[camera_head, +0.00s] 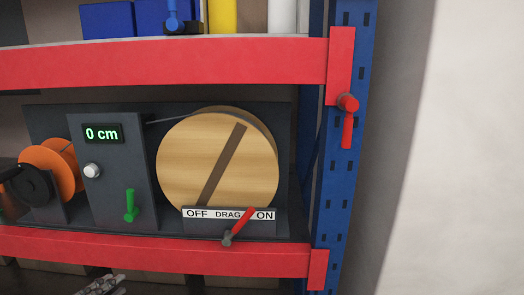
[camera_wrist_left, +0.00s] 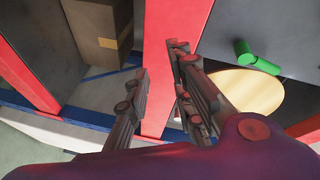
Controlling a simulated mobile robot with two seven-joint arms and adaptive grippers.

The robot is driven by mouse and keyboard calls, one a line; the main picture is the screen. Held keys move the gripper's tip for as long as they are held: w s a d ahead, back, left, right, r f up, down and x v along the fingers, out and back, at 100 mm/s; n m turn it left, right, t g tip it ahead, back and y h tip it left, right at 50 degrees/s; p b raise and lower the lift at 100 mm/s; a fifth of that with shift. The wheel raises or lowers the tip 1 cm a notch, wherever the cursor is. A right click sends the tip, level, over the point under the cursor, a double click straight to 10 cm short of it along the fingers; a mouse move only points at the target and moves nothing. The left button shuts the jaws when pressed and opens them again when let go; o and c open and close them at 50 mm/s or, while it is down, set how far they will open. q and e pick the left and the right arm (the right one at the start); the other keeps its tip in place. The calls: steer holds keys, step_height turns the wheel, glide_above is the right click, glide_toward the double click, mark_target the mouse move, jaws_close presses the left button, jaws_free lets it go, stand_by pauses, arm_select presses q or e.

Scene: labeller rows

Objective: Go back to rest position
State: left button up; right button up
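My left gripper (camera_head: 101,285) shows only in part at the bottom left edge of the head view, below the lower red beam. In the left wrist view its two grey fingers (camera_wrist_left: 160,62) stand apart, with nothing between them; a red beam lies behind the gap. My right gripper is not in either view. The labeller (camera_head: 111,180) stands on the shelf with a "0 cm" display, a green lever (camera_head: 131,206) and a wooden disc (camera_head: 217,165). Its red drag lever (camera_head: 241,224) tilts up to the right, towards ON.
Red shelf beams (camera_head: 165,62) run above and below the labeller. A blue upright (camera_head: 341,170) with a red handle (camera_head: 348,110) stands at the right. An orange spool (camera_head: 48,168) sits at the left. A cardboard box (camera_wrist_left: 98,28) shows in the left wrist view.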

arm_select(q)
steer(key=s+d+f+n+g+y, duration=0.15)
steer(key=s+d+f+n, duration=0.3)
steer(key=s+f, duration=0.5)
steer(key=s+d+f+n+g+y, duration=0.1)
steer(key=s+d+f+n+y, duration=0.2)
steer(key=s+f+n, duration=0.45)
steer(key=s+d+f+n+g, duration=0.2)
steer(key=s+d+f, duration=0.3)
steer(key=s, duration=0.2)
steer(key=s+d+f+n+g+y+p, duration=0.1)
steer(key=s+d+f+n+g, duration=0.1)
steer(key=s, duration=0.6)
steer(key=d+f+n, duration=0.1)
steer(key=d+f, duration=0.1)
steer(key=d, duration=0.1)
steer(key=shift+s+d+f, duration=0.25)
steer(key=shift+f, duration=0.1)
steer(key=shift+g, duration=0.25)
